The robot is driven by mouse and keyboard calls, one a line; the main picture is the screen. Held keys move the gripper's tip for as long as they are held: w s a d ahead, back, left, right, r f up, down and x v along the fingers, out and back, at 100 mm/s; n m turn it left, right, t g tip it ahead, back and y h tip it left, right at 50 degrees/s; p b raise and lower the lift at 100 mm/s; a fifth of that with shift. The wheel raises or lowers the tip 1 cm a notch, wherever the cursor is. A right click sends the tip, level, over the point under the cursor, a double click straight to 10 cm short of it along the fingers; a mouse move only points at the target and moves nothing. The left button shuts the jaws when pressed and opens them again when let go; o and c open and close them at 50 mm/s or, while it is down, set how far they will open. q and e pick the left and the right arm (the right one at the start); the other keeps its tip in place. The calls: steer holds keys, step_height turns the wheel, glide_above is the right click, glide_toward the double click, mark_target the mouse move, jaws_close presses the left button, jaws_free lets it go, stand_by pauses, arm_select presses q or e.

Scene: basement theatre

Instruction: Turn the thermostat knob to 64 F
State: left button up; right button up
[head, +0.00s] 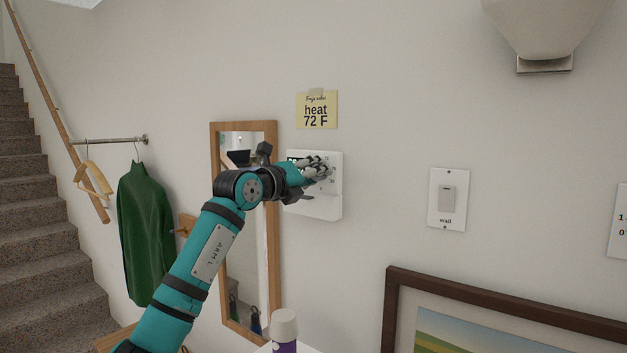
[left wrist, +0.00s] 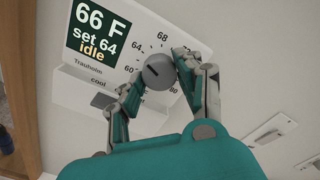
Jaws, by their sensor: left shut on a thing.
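The white thermostat (head: 328,205) is mounted on the wall and is partly covered by my left gripper in the head view. In the left wrist view its dark green display (left wrist: 98,32) reads 66 F, set 64, idle. The round grey knob (left wrist: 160,72) sits right of the display, with numbers around it, including 64 on its left. My left gripper (head: 320,168) is shut on the knob, its fingers on either side of it, as the left wrist view (left wrist: 157,76) shows. My right gripper is in neither view.
A yellow note (head: 317,110) above the thermostat reads heat 72 F. A wood-framed mirror (head: 272,240) hangs to its left, a wall switch (head: 447,198) to its right. A framed picture (head: 390,310) and a white-capped bottle (head: 284,325) are below.

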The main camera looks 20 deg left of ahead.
arm_select(q)
steer(key=shift+r, duration=0.1)
stand_by(0.3)
steer(key=o, duration=1.1)
steer(key=shift+o, duration=0.2)
steer(key=shift+s, duration=0.1)
steer(key=v, duration=1.1)
steer(key=shift+s+a, duration=0.15)
steer(key=shift+s, duration=0.25)
